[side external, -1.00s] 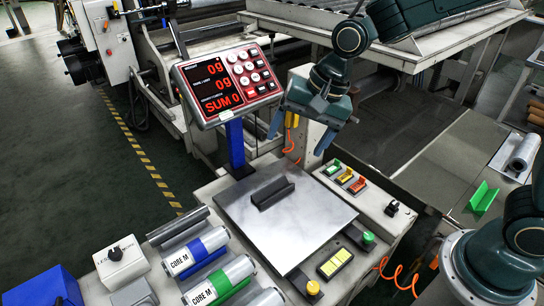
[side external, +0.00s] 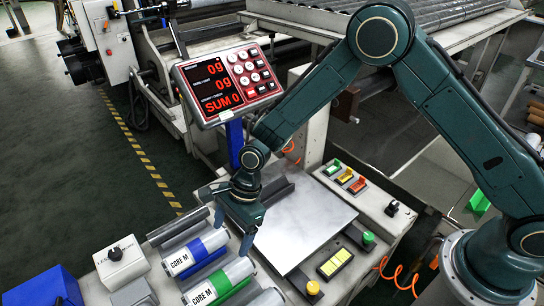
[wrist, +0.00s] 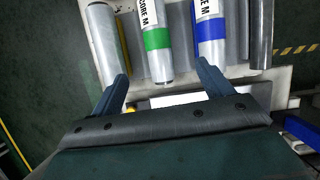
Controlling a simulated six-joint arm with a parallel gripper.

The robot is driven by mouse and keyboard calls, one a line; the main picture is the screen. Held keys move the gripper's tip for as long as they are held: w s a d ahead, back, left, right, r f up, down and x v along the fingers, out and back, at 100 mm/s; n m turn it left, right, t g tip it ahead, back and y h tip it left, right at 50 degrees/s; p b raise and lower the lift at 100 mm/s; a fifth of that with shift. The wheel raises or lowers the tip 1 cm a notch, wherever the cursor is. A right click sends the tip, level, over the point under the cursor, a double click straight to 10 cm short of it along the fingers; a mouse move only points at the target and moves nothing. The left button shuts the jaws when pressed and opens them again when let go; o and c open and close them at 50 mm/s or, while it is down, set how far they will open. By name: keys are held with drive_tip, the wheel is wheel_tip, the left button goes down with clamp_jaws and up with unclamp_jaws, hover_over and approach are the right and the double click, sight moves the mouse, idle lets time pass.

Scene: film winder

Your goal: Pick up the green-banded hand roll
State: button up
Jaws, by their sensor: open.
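The green-banded hand roll (side external: 222,282) lies in the rack at the lower left in the side view, labelled CORE M. In the wrist view the green-banded hand roll (wrist: 157,40) is in the upper middle, its near end showing in line with the gap between my fingers. My gripper (side external: 234,230) is above the plate's left edge, fingers pointing down, close to the inner ends of the rolls. In the wrist view my gripper (wrist: 163,76) is open and empty. Whether the fingers are level with the roll cannot be told.
The blue-banded roll (side external: 195,253) lies beside the green one. A plain roll (wrist: 102,40) lies on its other side. A metal plate (side external: 310,225) carries a dark cradle, partly behind my arm. A display (side external: 225,82) on a blue post reads 0g. Buttons line the plate's right side.

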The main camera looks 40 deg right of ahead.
sight(220, 276)
drive_tip(key=shift+s+a+f+m, duration=0.15)
drive_tip(key=shift+a+f, duration=0.1)
drive_tip(key=shift+f, duration=0.25)
drive_tip(key=shift+s+a+f+m, duration=0.1)
drive_tip(key=shift+a+f+m, duration=0.1)
drive_tip(key=shift+f, duration=0.3)
drive_tip(key=shift+x, duration=4.3)
drive_tip(key=shift+f, duration=0.1)
drive_tip(key=shift+x, duration=2.5)
drive_tip(key=shift+s, duration=0.1)
drive_tip(key=c, duration=1.2)
drive_tip(key=shift+c, duration=0.2)
